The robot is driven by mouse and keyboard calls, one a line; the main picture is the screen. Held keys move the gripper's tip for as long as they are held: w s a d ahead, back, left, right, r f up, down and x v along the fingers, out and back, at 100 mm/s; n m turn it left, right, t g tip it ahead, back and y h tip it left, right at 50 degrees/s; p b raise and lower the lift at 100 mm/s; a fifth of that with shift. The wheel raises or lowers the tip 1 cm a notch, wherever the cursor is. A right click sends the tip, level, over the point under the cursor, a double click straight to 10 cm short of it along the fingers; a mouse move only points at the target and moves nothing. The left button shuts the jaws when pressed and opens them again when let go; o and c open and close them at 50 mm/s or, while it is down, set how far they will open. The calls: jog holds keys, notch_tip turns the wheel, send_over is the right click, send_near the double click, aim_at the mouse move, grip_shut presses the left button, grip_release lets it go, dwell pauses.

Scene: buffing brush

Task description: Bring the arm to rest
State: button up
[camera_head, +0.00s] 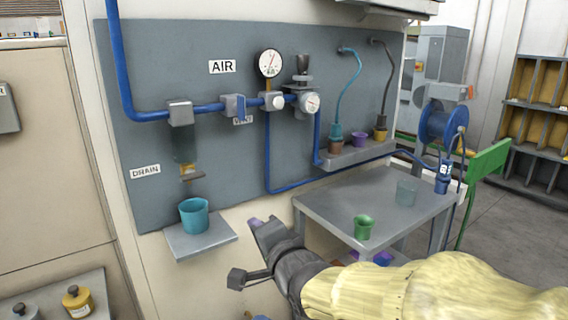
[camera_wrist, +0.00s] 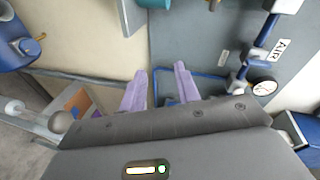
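My gripper (camera_head: 260,224) is in front of the grey wall panel (camera_head: 225,140), to the right of the small drain shelf. Its two purple fingers also show in the wrist view (camera_wrist: 160,72), standing apart with a gap between them. Nothing is held in that gap. My arm, in a pale yellow cover, reaches in from the lower right in the head view, with the gripper pointing up and left toward the panel.
A teal cup (camera_head: 194,216) stands on the drain shelf (camera_head: 203,243). A grey table (camera_head: 335,210) right of the gripper carries a green cup (camera_head: 363,227) and a translucent cup (camera_head: 406,192). Blue piping (camera_head: 146,116) and a gauge (camera_head: 270,63) are on the panel above.

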jog(key=s+d+f+n+g+h, duration=0.2)
jog(key=d+f+n+g+h, duration=0.25)
jog(key=d+f, duration=0.8)
jog(key=s+d+f+n+g+h, duration=0.3)
jog(key=s+d+f+n+g, duration=0.25)
jog(key=s+d+f, duration=0.5)
notch_tip(320, 180, up, 26)
jog(key=a+p, duration=0.1)
jog(key=p, duration=2.3)
jog(key=shift+f+m+g+p, duration=0.25)
jog(key=shift+m+g+p, duration=0.05)
jog(key=shift+g+p, duration=0.1)
